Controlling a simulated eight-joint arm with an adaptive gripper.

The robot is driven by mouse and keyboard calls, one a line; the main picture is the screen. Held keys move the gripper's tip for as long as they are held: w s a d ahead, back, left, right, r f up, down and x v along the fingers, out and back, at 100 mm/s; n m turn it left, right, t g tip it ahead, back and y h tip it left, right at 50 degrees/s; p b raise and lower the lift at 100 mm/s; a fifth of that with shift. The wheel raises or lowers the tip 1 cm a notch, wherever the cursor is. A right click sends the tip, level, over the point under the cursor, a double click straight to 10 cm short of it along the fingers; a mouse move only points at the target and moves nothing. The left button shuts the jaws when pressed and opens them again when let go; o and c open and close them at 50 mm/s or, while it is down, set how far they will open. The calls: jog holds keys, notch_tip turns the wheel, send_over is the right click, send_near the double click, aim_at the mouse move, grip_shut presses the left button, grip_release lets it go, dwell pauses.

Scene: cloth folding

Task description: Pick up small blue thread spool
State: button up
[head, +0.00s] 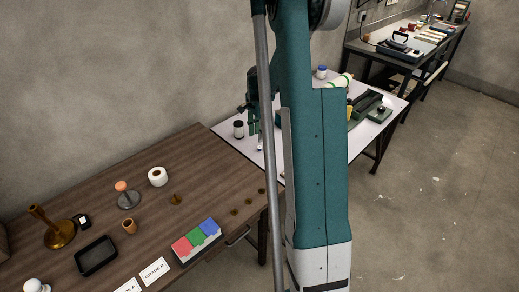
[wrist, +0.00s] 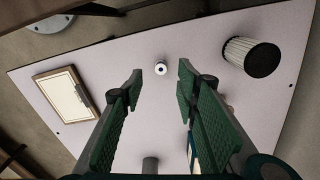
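My gripper (wrist: 161,80) is open, its two green fingers spread above the white table, with nothing between them. A small white, round-topped piece with a dark centre (wrist: 161,68) stands on the table just beyond the fingertips, near the middle of the wrist view. It looks spool-like, but no blue shows on it. A bit of blue (wrist: 193,157) shows low behind the right finger, mostly hidden. In the head view, a small blue-topped piece (head: 321,71) stands at the table's far side; I cannot tell if it is the spool. My arm hides much of the table there.
The white table (head: 228,133) holds a dark-topped ribbed cylinder (wrist: 252,56) right of the fingers and a framed panel (wrist: 64,96) to the left. A green machine (head: 368,105) stands beyond my arm. A brown table (head: 110,190) with several small items adjoins.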

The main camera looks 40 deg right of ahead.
aim_at(259, 151)
jog(key=shift+d+f, duration=0.45)
jog(key=shift+d, duration=0.05)
jog(key=shift+f, duration=0.15)
jog(key=shift+f+b, duration=0.3)
jog(key=shift+f, duration=0.85)
jog(key=shift+f, duration=0.15)
jog(key=shift+f+b, duration=0.9)
jog(key=shift+f, duration=1.6)
jog(key=c, duration=0.7)
